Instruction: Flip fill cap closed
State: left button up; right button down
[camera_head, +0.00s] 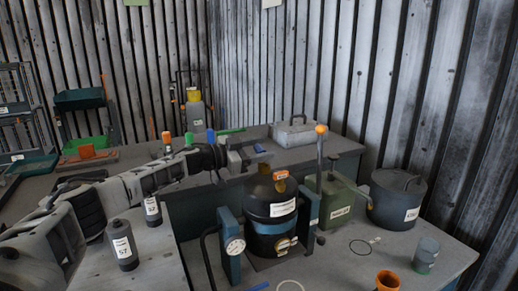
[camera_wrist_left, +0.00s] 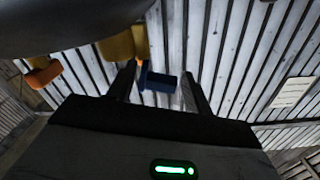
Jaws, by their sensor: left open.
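The fill cap (camera_head: 280,176) is a small orange-yellow piece on top of the black tank (camera_head: 262,195). It seems to stand up from the tank top, but its exact tilt is too small to tell. My left gripper (camera_head: 250,160) reaches in from the left, just above and left of the cap, with its jaws open and apart from it. In the left wrist view, both dark fingers (camera_wrist_left: 160,88) are spread. A yellow-orange part (camera_wrist_left: 128,44) and a blue block (camera_wrist_left: 158,82) show near and between them. My right gripper is out of view.
A tall lever with an orange knob (camera_head: 320,129) rises beside a green can (camera_head: 335,198), right of the tank.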

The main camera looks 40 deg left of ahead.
pick_arm(q)
jog(key=c, duration=0.9)
jog(key=shift+o, duration=0.2)
jog(key=shift+s+d+r+m+p, duration=0.15)
jog(key=shift+d+m+p, duration=0.1)
jog(key=shift+m, duration=0.5)
jog(key=shift+s+d+m+p, duration=0.1)
jog(key=shift+d+m+p, duration=0.1)
jog(key=shift+m, duration=0.55)
jog(key=shift+s+d+m, duration=0.15)
jog(key=shift+d+m, duration=0.1)
jog(key=shift+m, duration=0.75)
jog(key=shift+s+d+m, duration=0.15)
jog(key=shift+d+m, duration=0.1)
jog(key=shift+m, duration=0.75)
jog(key=o, duration=0.9)
jog(key=shift+c, duration=0.2)
jog(key=shift+f, duration=0.2)
